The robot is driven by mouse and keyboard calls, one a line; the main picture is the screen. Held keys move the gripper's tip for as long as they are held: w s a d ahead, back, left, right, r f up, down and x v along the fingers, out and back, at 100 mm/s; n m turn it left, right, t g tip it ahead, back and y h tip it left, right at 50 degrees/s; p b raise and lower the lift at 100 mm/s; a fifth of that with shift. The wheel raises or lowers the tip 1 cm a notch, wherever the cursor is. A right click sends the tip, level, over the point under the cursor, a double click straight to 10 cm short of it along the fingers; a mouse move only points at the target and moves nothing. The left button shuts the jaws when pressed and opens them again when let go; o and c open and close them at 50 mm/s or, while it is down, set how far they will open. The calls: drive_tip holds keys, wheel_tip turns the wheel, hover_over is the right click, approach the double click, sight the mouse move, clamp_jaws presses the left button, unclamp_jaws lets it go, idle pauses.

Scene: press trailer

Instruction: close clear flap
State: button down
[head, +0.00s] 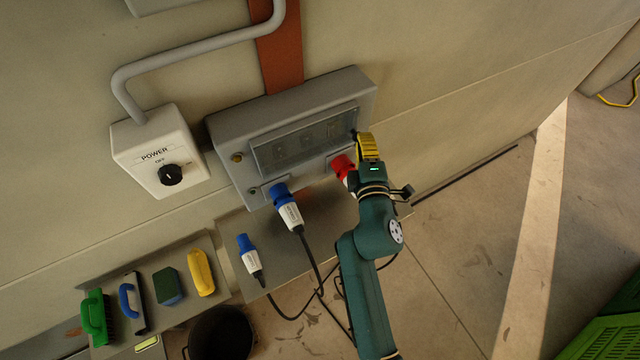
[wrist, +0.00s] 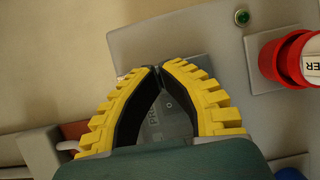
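The clear flap (head: 290,145) is a see-through rectangular cover on the front of the grey wall box (head: 225,128). It lies over a darker panel with small markings; I cannot tell if it sits fully flush. My gripper (head: 354,134), with yellow ribbed fingers, is at the flap's right end. In the wrist view, the fingertips of my gripper (wrist: 158,69) come together and nothing clearly shows held between them. Through the gap behind the tips, part of the flap or panel (wrist: 166,118) with lettering shows. Contact with the flap cannot be told.
A red plug (head: 342,166) and a blue plug (head: 281,198) sit in the box's lower face. A white power switch box (head: 155,150) is to the left. A shelf (head: 222,285) holds brushes and a sponge. Open floor (head: 460,240) lies to the right.

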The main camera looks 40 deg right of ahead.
drive_tip(key=s+d+p, duration=0.3)
drive_tip(key=s+p, duration=0.6)
drive_tip(key=s, duration=0.3)
drive_tip(key=shift+s+d+p, duration=0.15)
drive_tip(key=shift+s+p, duration=0.15)
drive_tip(key=shift+s, duration=0.05)
